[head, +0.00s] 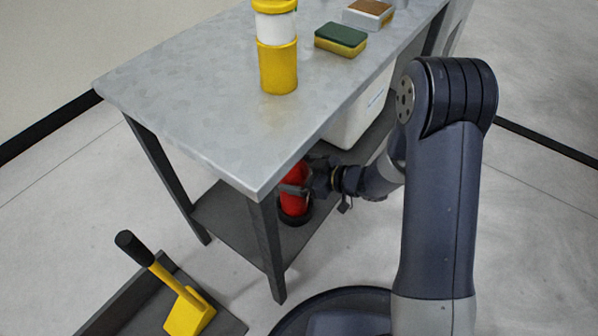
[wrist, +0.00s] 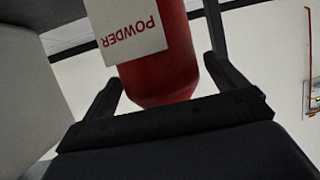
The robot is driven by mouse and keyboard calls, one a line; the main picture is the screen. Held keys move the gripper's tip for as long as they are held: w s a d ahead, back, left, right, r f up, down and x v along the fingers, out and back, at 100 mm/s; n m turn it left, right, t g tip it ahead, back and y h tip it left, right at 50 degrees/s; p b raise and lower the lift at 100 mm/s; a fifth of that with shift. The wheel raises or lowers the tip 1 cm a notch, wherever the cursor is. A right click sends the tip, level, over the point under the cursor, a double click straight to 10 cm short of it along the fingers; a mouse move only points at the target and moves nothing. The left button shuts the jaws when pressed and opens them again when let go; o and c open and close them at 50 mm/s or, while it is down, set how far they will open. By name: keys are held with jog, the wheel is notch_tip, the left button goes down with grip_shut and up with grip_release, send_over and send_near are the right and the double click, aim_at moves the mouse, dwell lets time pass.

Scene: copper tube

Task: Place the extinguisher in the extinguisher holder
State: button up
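The red extinguisher (head: 294,197) stands roughly upright at the lower shelf, under the near corner of the table. In the wrist view its red body (wrist: 165,75) carries a white label (wrist: 128,28) reading POWDER upside down. A dark ring (head: 296,217) surrounds its base; I cannot tell whether this is the extinguisher holder. My gripper (head: 297,188) reaches in from the right, with its fingers on either side of the body. In the wrist view, the left finger looks close against it and a narrow gap shows beside the right finger. Firm contact is not clear. The extinguisher's top is hidden.
The grey tabletop (head: 190,80) overhangs the shelf (head: 235,222), and a table leg (head: 267,250) stands just in front of the extinguisher. A white bin (head: 355,120) is behind my gripper.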

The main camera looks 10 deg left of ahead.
jog(key=shift+r, duration=0.25)
jog(key=p+v, duration=0.4)
jog(key=v, duration=0.8)
jog(key=shift+p, duration=0.3)
jog(key=shift+a, duration=0.1)
jog(key=b+x, duration=0.1)
jog(key=x, duration=0.3)
jog(key=b+x, duration=0.2)
jog(key=x, duration=0.2)
jog(key=b+x, duration=0.2)
jog(key=x, duration=0.2)
jog(key=shift+f, duration=0.45)
jog(key=shift+r+p, duration=0.65)
jog(key=shift+r, duration=0.65)
